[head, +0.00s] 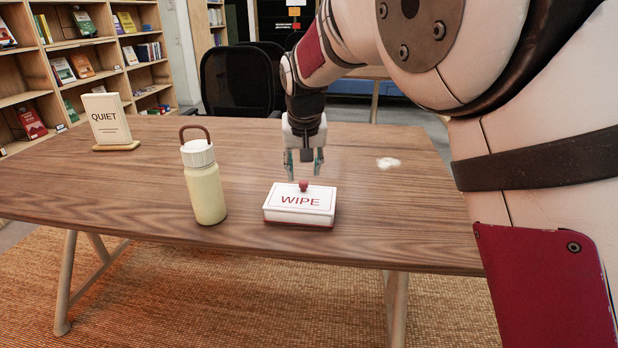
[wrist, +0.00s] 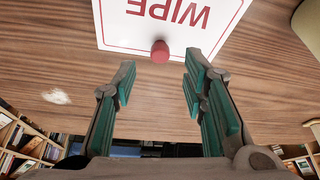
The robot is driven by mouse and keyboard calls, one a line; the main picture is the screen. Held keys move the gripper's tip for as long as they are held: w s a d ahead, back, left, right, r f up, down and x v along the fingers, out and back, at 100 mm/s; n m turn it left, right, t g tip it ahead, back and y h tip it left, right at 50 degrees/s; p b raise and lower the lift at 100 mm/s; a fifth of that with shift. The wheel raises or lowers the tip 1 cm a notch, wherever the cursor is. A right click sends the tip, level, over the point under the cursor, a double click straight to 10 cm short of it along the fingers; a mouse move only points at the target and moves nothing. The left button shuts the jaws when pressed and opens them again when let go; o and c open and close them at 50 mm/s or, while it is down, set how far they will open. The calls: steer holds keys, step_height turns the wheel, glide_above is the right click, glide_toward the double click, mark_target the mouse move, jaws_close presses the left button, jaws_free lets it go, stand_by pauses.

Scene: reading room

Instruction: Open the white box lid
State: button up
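The white box (head: 299,205) sits on the wooden table near its front edge. Its white lid reads "WIPE", has a red border and carries a red knob (head: 303,185). The lid appears closed. The lid shows at the top of the wrist view (wrist: 120,38), with the knob (wrist: 160,51) at its edge nearest the fingers. My gripper (head: 304,165) is open and empty, pointing down just above and behind the box. In the wrist view its green-padded fingers (wrist: 159,82) are spread wide, with the knob ahead of the gap between them, not touching either.
A pale yellow bottle (head: 205,187) with a looped handle stands left of the box. A QUIET sign (head: 107,121) stands at the table's far left. A small white patch (head: 388,162) lies on the table to the right. A black chair (head: 238,82) is behind the table (head: 400,220).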

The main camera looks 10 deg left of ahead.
mark_target(304, 182)
steer(key=shift+b+x, duration=0.5)
steer(key=shift+x, duration=1.65)
jaws_close()
